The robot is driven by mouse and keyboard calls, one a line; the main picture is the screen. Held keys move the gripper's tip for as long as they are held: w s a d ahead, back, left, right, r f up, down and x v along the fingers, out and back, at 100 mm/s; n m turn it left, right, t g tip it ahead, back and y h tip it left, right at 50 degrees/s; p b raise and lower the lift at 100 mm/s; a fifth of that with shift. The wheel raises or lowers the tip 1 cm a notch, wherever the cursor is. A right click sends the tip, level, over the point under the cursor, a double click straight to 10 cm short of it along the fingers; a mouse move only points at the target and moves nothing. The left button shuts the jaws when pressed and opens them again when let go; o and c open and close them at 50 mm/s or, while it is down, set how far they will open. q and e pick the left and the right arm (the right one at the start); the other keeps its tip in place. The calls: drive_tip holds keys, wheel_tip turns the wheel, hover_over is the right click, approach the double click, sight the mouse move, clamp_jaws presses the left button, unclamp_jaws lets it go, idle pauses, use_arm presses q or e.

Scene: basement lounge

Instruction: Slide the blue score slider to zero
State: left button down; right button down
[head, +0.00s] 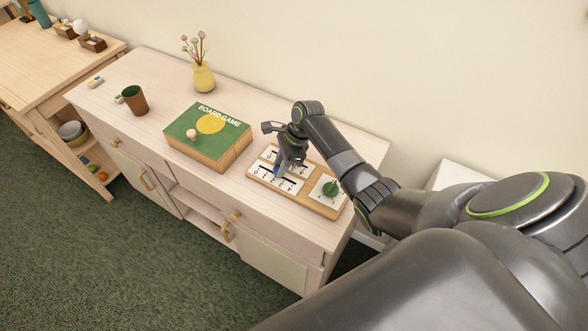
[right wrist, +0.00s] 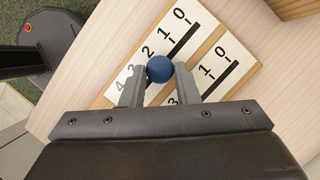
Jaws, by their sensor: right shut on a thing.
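The score board (head: 317,202) is a light wooden board on the sideboard, with white number scales and black slots. It also shows in the right wrist view (right wrist: 110,92). The blue score slider is a round blue knob (right wrist: 160,69) on the slot of the 0-to-4 scale, around the 2 and 3 marks. The zero is at the upper right end of that scale in the wrist view. My right gripper (right wrist: 158,72) is shut on the blue knob, one finger on each side. In the head view the right gripper (head: 284,168) reaches down over the board and mostly hides the knob. My left gripper is out of view.
A green knob (head: 330,188) sits on a white panel at the board's right end. A green board game box (head: 207,132) lies left of the board. A yellow vase (head: 203,77) and a brown cup (head: 135,100) stand farther left. The sideboard top (head: 263,112) is clear behind the board.

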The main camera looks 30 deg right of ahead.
drive_tip(key=w+a, duration=0.1)
drive_tip(key=w+a+b, duration=0.1)
drive_tip(key=w, duration=0.1)
drive_tip(key=w+a, duration=0.1)
drive_tip(key=w, duration=0.1)
drive_tip(key=shift+w+b, duration=0.1)
drive_tip(key=shift+b, duration=0.3)
drive_tip(key=shift+w+a, duration=0.15)
drive_tip(key=shift+w, duration=0.1)
drive_tip(key=shift+w+r, duration=0.1)
drive_tip(key=shift+r, duration=0.05)
drive_tip(key=c, duration=1.5)
unclamp_jaws()
drive_tip(key=shift+a, duration=0.1)
drive_tip(key=o, duration=0.4)
drive_tip(key=shift+w, duration=0.15)
